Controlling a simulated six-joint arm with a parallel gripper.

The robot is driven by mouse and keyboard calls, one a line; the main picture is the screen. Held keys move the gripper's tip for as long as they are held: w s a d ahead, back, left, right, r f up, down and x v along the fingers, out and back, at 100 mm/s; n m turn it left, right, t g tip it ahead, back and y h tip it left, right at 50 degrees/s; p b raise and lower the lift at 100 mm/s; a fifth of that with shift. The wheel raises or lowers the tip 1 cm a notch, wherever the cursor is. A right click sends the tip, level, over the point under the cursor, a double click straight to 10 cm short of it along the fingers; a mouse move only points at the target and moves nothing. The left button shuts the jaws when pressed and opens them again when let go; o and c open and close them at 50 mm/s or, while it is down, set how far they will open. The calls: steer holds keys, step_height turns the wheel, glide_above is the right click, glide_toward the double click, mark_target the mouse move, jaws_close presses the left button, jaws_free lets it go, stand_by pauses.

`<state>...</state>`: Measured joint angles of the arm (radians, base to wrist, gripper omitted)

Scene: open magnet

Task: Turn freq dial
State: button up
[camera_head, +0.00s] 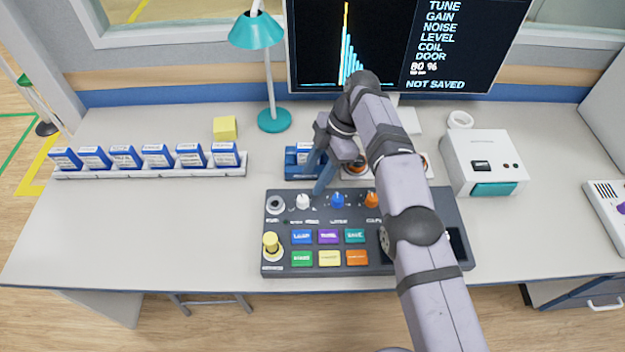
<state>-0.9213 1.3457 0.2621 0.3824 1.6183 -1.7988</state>
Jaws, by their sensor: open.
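The dark control console (283,229) lies on the desk. Its top row has a white dial (303,202), a blue dial (337,200) and an orange dial (371,200). The small labels under them are too blurred for me to tell which is the freq dial. My gripper (317,181) is open with blue-grey fingers pointing down at the console's back edge, between and behind the white and blue dials in the picture. It appears empty; I cannot tell its height or any contact. My arm hides the console's right part.
A monitor (460,60) stands behind, reading "80 %" and "NOT SAVED". Colored buttons (328,237) and a yellow knob (271,244) are on the console. A blue holder (300,171) stands close behind my gripper. A teal lamp (273,119), a sample rack (150,172) and a white box (483,150) flank it.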

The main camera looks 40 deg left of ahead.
step_height(320, 180, up, 7)
steer(key=a+y, duration=0.1)
steer(key=m+t+y+b, duration=0.1)
steer(key=m, duration=0.6)
glide_above(303, 198)
steer(key=w+d, duration=0.2)
steer(key=d, duration=0.1)
step_height(303, 198, down, 7)
steer(key=shift+p+x, duration=0.95)
steer(key=shift+x, duration=2.85)
steer(key=shift+w, duration=0.15)
steer(key=c, duration=1.1)
steer(key=shift+o, duration=0.2)
steer(key=shift+f, duration=0.1)
